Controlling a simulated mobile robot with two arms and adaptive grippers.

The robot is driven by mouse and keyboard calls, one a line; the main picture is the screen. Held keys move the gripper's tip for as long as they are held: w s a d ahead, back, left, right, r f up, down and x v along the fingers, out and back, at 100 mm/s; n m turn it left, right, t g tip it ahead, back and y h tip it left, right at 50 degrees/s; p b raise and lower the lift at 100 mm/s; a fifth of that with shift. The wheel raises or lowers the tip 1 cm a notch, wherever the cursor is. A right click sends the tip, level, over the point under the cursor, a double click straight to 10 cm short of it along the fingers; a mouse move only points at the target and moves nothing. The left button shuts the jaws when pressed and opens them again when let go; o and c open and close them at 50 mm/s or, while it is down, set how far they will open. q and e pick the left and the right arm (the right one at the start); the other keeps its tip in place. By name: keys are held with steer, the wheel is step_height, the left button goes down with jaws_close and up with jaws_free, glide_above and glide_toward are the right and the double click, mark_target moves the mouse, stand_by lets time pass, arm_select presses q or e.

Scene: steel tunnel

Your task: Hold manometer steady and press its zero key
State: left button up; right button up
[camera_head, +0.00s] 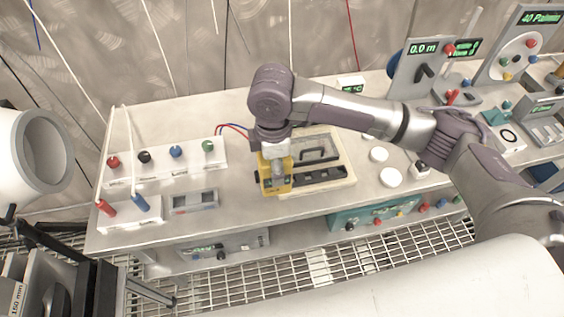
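A yellow-framed device (265,186), which may be the manometer, is at the left end of a cream tray (345,181) on the bench. No zero key can be made out on it. My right arm comes in from the right, and its wrist bends down over the device. My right gripper (277,169) points down at the yellow frame. Its fingers are too small and too covered to show whether they are open or shut, or whether they touch the device. My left gripper is not in view.
The pale bench (240,220) carries a terminal panel (168,172) with coloured knobs at left. White round discs (390,177) lie right of the tray. Upright instrument panels (518,45) stand at back right. A white cylinder (40,150) is at far left. Grating lies below.

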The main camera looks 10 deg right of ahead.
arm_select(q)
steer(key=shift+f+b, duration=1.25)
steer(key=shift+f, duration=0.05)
arm_select(e)
steer(key=shift+w+a+f, duration=0.7)
steer(key=shift+a+f, duration=0.45)
steer(key=shift+a, duration=0.05)
steer(key=shift+w+a+f, duration=0.75)
steer(key=shift+a+f, duration=0.35)
steer(key=shift+a, duration=0.05)
steer(key=shift+w+a+f, duration=0.7)
steer(key=shift+a+f, duration=0.45)
steer(key=shift+a, duration=0.05)
steer(key=shift+f, duration=0.6)
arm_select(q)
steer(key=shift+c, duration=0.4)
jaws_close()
